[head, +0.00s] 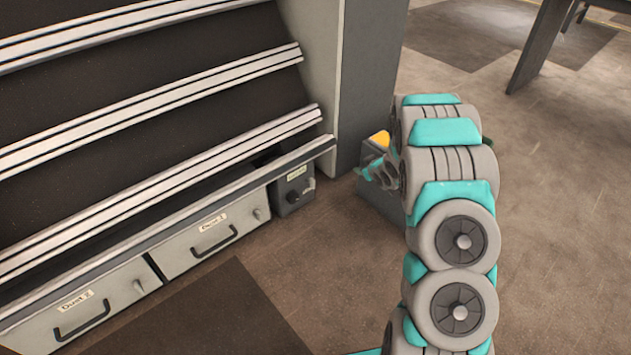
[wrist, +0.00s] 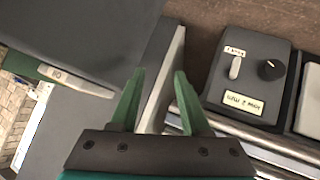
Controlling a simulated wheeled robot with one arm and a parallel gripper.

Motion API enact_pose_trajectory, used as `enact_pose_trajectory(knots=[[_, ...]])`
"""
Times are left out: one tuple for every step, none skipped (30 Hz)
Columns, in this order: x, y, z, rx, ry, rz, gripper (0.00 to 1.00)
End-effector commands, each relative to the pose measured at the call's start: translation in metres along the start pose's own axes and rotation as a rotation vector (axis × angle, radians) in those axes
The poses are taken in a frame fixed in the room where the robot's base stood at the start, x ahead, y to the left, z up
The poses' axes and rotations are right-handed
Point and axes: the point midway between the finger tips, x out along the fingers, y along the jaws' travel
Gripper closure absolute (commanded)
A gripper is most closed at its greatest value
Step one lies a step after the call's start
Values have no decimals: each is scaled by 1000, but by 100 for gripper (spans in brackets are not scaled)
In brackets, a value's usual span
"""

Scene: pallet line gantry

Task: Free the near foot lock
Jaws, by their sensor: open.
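No part in view is clearly marked as the near foot lock. In the wrist view a pale bar (wrist: 76,80) with a small dark marking sits at the lower edge of a dark grey block (wrist: 85,35), left of my gripper. My gripper (wrist: 160,72) has its two green fingers apart, with nothing held. A pale-edged plate (wrist: 163,85) shows between and beyond the fingers; I cannot tell whether they touch it. In the head view my gripper (head: 377,172) is low beside a grey box (head: 371,196) with a yellow part (head: 380,138), partly hidden by my arm.
A dark control box (head: 293,190) stands at the rack's end; a similar labelled box with a knob and a pale switch (wrist: 248,85) shows in the wrist view. Drawers (head: 213,237) line the rack's base. Open floor (head: 330,270) lies in front.

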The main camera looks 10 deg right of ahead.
Motion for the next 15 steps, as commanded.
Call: enact_pose_trajectory(knots=[[12,-6,7,3,32,-22,53],[18,-11,9,3,57,-36,53],[25,-16,10,3,92,-53,53],[31,-21,11,5,119,-65,53],[36,-26,13,7,143,-79,53],[42,-32,13,10,183,-96,53],[46,-38,15,13,208,-110,53],[50,-44,17,19,235,-124,53],[54,-51,19,26,271,-142,53],[57,-57,20,32,299,-157,53],[59,-64,22,41,328,-170,53],[62,-71,24,52,364,-187,53],[63,-77,24,61,396,-200,53],[64,-84,27,72,422,-213,53],[64,-91,28,86,465,-229,53]])
